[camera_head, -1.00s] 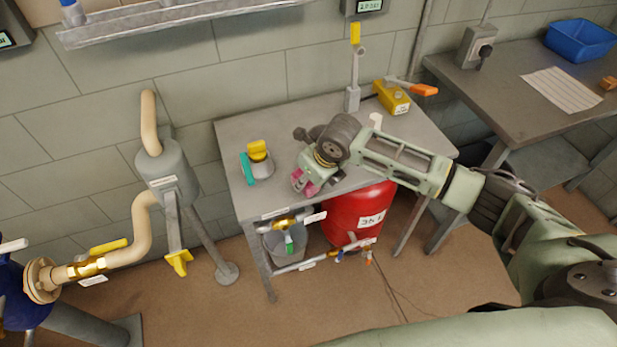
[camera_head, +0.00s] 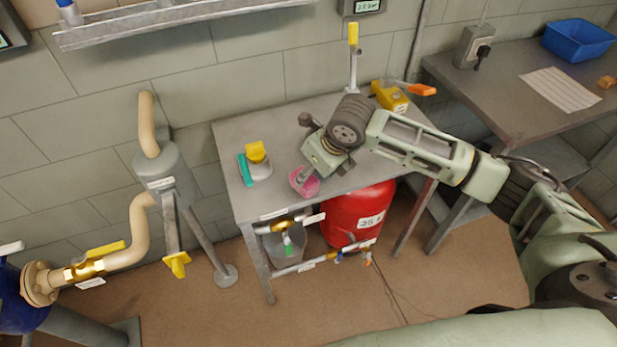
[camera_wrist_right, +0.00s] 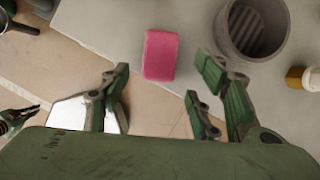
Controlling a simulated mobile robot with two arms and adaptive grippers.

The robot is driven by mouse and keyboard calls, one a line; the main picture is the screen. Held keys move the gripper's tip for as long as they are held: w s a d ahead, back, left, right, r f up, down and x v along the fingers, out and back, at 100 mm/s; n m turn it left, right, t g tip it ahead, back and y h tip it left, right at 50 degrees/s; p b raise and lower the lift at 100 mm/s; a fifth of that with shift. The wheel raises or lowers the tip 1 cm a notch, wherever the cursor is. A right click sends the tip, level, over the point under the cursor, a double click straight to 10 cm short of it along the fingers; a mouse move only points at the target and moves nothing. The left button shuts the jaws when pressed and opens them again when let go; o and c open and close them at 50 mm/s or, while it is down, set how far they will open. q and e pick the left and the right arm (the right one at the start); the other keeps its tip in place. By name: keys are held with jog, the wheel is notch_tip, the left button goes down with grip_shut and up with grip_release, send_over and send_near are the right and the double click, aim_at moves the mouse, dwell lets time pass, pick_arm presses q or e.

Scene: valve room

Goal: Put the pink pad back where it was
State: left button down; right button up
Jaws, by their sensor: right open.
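The pink pad (camera_head: 311,187) lies on the grey table (camera_head: 225,150) near its front edge. It shows whole in the right wrist view (camera_wrist_right: 160,55), flat on the tabletop close to the edge. My right gripper (camera_head: 304,176) is low over the table at the pad, and part of the pad is hidden behind it in the head view. In the right wrist view its fingers (camera_wrist_right: 161,88) are spread wide, with the pad beyond the gap between them and nothing gripped.
A grey round cup (camera_wrist_right: 253,28) is beside the pad in the wrist view. A yellow box (camera_head: 390,96) is at the back right. A red tank (camera_head: 350,210) stands below.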

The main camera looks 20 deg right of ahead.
jog(key=v, duration=0.5)
jog(key=shift+s+r, duration=0.1)
jog(key=shift+r, duration=0.2)
